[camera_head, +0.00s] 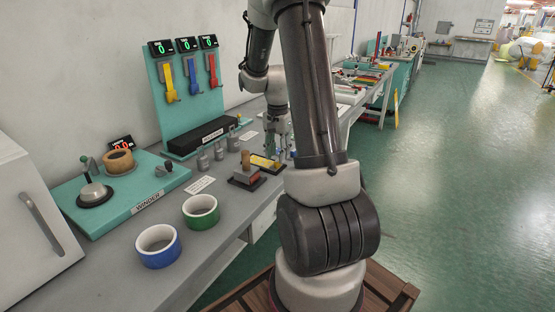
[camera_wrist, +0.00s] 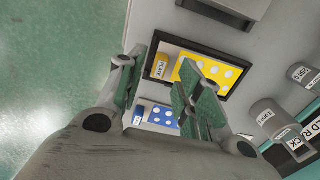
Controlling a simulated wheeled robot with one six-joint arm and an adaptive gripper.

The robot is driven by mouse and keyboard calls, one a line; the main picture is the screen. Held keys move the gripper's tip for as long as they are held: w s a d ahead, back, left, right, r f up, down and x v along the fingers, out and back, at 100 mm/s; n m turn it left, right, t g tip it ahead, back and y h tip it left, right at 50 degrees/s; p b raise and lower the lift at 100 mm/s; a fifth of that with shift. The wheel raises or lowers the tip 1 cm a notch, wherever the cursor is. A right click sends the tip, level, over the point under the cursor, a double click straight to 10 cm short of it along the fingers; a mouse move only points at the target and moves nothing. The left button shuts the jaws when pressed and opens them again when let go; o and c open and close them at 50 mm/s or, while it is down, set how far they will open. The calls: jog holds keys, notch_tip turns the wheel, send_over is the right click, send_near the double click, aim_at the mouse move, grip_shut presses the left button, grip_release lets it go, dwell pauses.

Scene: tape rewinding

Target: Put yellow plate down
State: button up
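The yellow plate (camera_wrist: 215,74) with white dots lies flat inside a black-rimmed tray (camera_wrist: 185,44) on the bench. The same yellow plate (camera_head: 262,162) shows small in the head view, close to my gripper (camera_head: 277,147). In the wrist view my gripper (camera_wrist: 160,78) has its two green fingers apart, with nothing seen held between them. The right finger overlaps the lower part of the yellow plate in the picture; I cannot tell whether it touches. A blue plate (camera_wrist: 161,115) with white dots shows between the fingers, partly hidden by my gripper.
Metal weights (camera_wrist: 270,117) stand right of the tray near a black rack. A stamp-like block (camera_head: 245,177) with a wooden handle is beside the yellow plate.

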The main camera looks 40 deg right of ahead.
jog(key=s+a+r+n+t, duration=0.1)
jog(key=s+a+r+n, duration=0.15)
jog(key=r, duration=0.55)
jog(key=s+a+r+n, duration=0.15)
jog(key=a+r, duration=0.25)
jog(key=r, duration=0.4)
jog(key=s+a+r+n+t, duration=0.1)
jog(key=s+a+n, duration=0.4)
jog(key=s, duration=0.3)
jog(key=s+a+r+n+t, duration=0.2)
jog(key=s+a+n, duration=0.3)
jog(key=s, duration=0.2)
jog(key=shift+s+a, duration=0.2)
jog(key=shift+s, duration=0.2)
